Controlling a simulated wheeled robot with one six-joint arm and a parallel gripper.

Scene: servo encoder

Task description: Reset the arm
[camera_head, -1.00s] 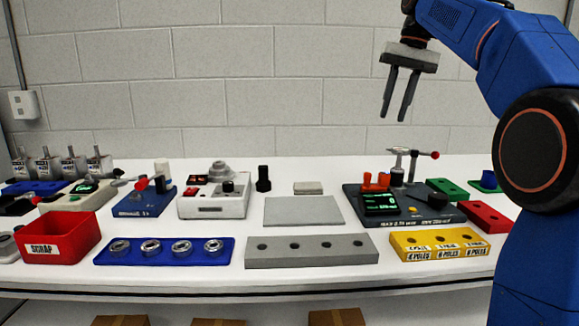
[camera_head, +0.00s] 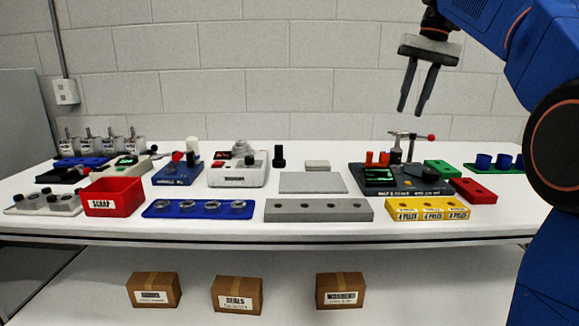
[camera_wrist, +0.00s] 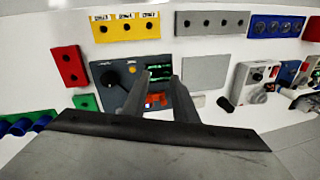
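My gripper (camera_head: 418,88) hangs in the air above the right side of the white workbench, fingers pointing down. Its two dark fingers stand apart with nothing between them. My blue arm reaches in from the upper right. In the wrist view my gripper (camera_wrist: 160,85) shows over the dark fixture (camera_wrist: 135,88) with a green-lit screen, apart from it. In the head view this fixture (camera_head: 410,188) stands on the bench below and carries a red-knobbed lever and orange pieces.
The yellow block (camera_head: 428,214), grey holed block (camera_head: 318,214), blue ring tray (camera_head: 160,211) and red scrap bin (camera_head: 112,207) line the front. Green and red blocks lie right of the fixture. Several boxes (camera_head: 236,292) sit on the shelf below. Air around my gripper is clear.

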